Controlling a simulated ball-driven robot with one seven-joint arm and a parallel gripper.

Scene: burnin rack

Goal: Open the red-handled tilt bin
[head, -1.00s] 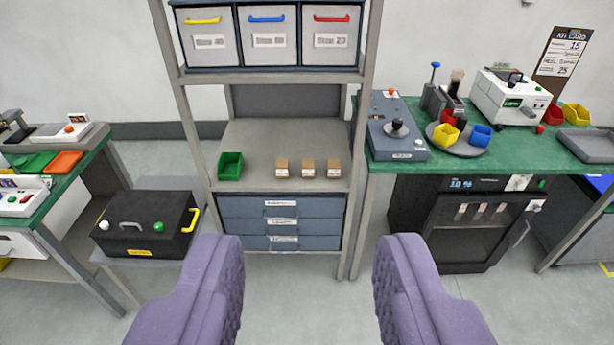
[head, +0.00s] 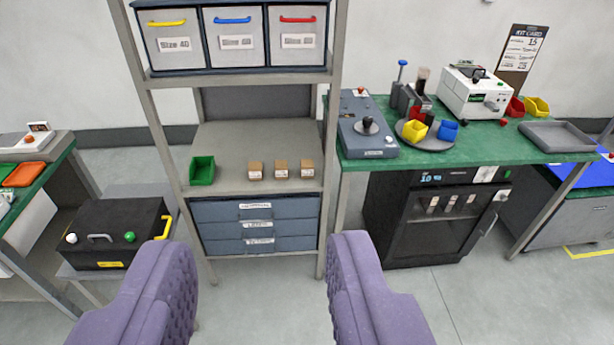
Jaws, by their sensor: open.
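The red-handled tilt bin (head: 298,45) is the rightmost of three light grey bins on the top shelf of the rack. Its red handle (head: 297,19) runs along the upper front edge, above a white label, and its front looks upright and shut. Beside it are a blue-handled bin (head: 235,48) and a yellow-handled bin (head: 174,51). My gripper (head: 262,245) is open and empty, its two purple fingers low in the picture, well short of the rack and below the bins.
The rack's middle shelf (head: 230,172) holds a green bin (head: 203,170) and three small boxes (head: 280,169); blue-grey drawers (head: 257,227) sit below. A green bench (head: 490,145) with equipment stands right, a black case (head: 115,222) lower left. Floor (head: 250,305) is clear between the fingers.

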